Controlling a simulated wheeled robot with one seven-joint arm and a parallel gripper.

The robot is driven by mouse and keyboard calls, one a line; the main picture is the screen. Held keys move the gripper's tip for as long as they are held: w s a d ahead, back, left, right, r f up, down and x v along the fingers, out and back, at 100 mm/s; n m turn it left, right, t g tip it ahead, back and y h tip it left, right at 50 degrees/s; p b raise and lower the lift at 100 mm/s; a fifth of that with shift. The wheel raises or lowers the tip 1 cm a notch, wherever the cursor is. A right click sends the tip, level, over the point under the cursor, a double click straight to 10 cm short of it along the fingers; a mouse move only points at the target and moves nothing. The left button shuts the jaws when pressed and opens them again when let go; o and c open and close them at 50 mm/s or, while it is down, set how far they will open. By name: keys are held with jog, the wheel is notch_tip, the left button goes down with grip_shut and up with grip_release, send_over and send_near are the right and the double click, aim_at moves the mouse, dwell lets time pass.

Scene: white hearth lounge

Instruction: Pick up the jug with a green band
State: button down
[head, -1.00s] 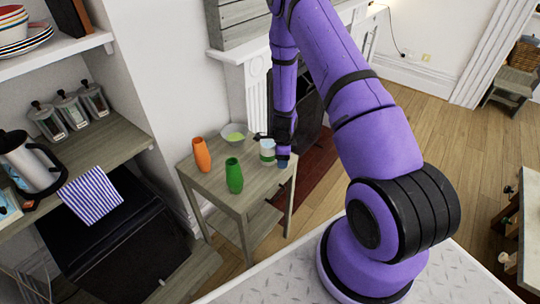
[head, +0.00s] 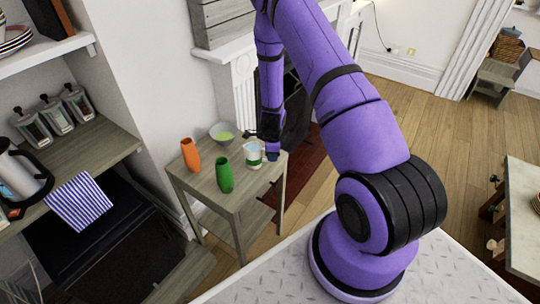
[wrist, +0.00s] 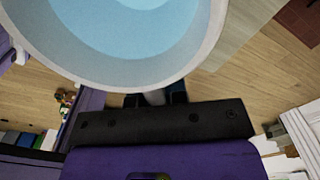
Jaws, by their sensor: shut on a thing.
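The jug with a green band (head: 254,156) is pale, with the band around its body. It is upright at the right side of the small wooden table (head: 243,196); I cannot tell whether it touches the top. In the wrist view the jug's wide pale rim and blue inside (wrist: 140,40) fill the upper left. My gripper (head: 267,152) is at the jug's right side. In the wrist view my gripper (wrist: 155,98) is shut on what looks like the jug's handle. The fingertips are mostly hidden by the dark gripper body.
An orange vase (head: 190,155), a green vase (head: 225,175) and a bowl with green contents (head: 222,133) stand on the same table, left of the jug. A counter with canisters and a striped cloth (head: 79,201) is at left. Open wood floor (head: 425,120) lies to the right.

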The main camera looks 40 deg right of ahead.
jog(key=shift+r, duration=1.65)
jog(key=s+a+r, duration=0.1)
jog(key=s+a, duration=0.2)
jog(key=s, duration=1.2)
jog(key=shift+s+a+r, duration=0.15)
jog(key=shift+s+a, duration=0.05)
jog(key=shift+s, duration=0.15)
